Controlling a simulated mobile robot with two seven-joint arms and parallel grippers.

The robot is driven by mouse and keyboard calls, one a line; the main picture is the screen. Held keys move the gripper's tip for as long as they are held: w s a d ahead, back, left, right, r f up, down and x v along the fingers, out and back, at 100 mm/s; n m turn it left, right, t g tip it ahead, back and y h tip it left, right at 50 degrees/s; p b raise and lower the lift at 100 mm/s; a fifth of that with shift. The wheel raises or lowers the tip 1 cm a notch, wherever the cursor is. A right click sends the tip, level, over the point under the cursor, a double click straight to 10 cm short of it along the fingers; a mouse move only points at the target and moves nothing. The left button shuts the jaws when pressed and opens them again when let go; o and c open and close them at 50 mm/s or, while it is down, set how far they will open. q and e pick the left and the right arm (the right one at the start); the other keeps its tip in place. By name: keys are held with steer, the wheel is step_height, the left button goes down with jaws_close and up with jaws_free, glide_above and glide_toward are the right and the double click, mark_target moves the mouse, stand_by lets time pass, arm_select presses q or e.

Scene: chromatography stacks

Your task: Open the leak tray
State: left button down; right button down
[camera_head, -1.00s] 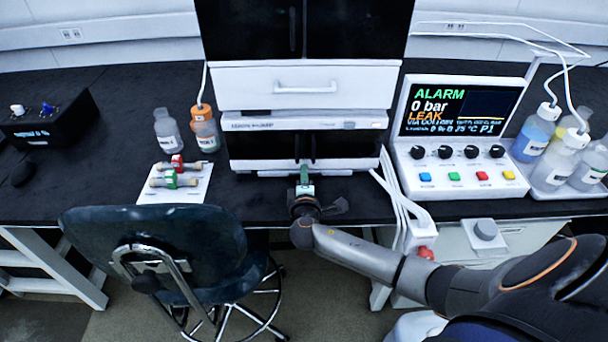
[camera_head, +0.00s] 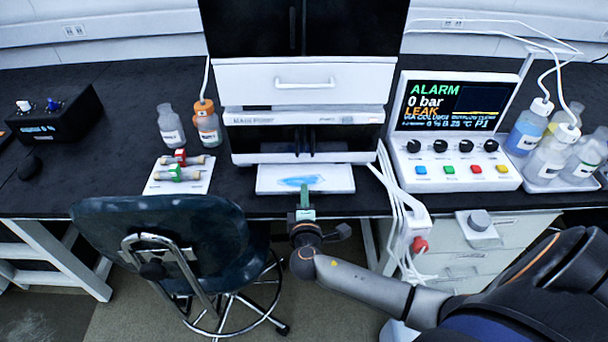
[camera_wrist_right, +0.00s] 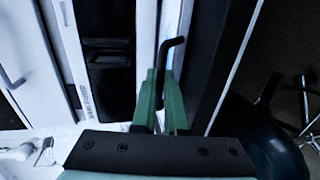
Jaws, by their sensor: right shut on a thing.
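The leak tray (camera_head: 262,184) is a shallow white tray sticking out toward me from the base of the chromatography stack. A blue wet patch (camera_head: 300,181) lies on its floor. My right gripper (camera_head: 304,196) is at the tray's front edge, with its green fingers pointing at the stack. In the right wrist view, the gripper (camera_wrist_right: 163,95) is shut on the tray's dark, bent handle (camera_wrist_right: 172,45). In the head view the handle is hidden by the fingers. My left gripper is not in view.
The stack (camera_head: 304,118) stands behind the tray. A control panel (camera_head: 455,130) reading ALARM and LEAK is to the right, with white tubes (camera_head: 392,190) hanging beside the tray. A chair (camera_head: 165,235) is at front left. Bottles and a small white plate (camera_head: 160,188) are left.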

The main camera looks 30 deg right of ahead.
steer(key=shift+s+a+f, duration=0.1)
steer(key=shift+s+a, duration=0.3)
steer(key=shift+s, duration=0.25)
steer(key=shift+s+a, duration=0.2)
steer(key=shift+s, duration=0.15)
steer(key=c, duration=0.9)
jaws_free()
steer(key=shift+c, duration=0.2)
